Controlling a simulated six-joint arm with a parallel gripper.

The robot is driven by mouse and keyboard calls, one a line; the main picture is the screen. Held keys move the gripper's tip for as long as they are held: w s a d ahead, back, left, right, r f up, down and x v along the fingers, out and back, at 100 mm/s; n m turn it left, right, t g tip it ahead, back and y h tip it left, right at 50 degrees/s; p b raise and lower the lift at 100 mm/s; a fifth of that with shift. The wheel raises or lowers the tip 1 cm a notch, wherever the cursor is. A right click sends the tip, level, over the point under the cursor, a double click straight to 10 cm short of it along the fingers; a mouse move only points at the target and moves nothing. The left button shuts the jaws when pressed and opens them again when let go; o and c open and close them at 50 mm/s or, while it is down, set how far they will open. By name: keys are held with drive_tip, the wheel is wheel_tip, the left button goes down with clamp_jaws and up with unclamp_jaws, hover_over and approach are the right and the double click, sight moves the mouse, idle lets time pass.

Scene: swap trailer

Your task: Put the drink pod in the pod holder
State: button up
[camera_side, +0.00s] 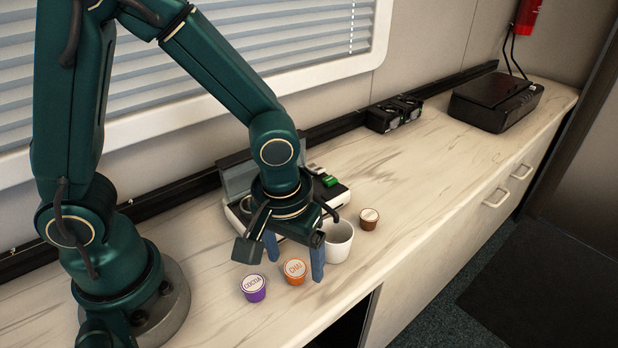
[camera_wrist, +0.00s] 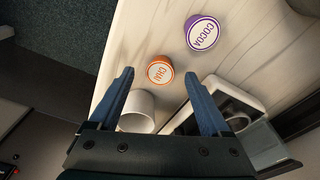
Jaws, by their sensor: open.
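An orange-rimmed pod marked CHAI (camera_side: 294,272) stands upright on the counter, and a purple pod marked COCOA (camera_side: 253,288) is to its left. A brown pod (camera_side: 369,219) stands farther right; its label is unreadable. My gripper (camera_side: 294,256) is open, its blue fingers pointing down around the area just behind the CHAI pod. In the wrist view the CHAI pod (camera_wrist: 160,71) shows between and beyond the fingertips, with no visible contact. A white and black machine with a round opening (camera_wrist: 239,117), seemingly the pod holder, stands behind my gripper. Its clear lid (camera_wrist: 274,146) looks raised.
A white cup (camera_side: 339,242) stands close to the right finger. A black double-round device (camera_side: 394,114) and a black box (camera_side: 495,99) are farther along the counter (camera_side: 425,165). The front counter edge is near the pods.

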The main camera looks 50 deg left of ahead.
drive_tip(key=shift+f, duration=0.7)
clamp_jaws()
drive_tip(key=shift+r, duration=0.1)
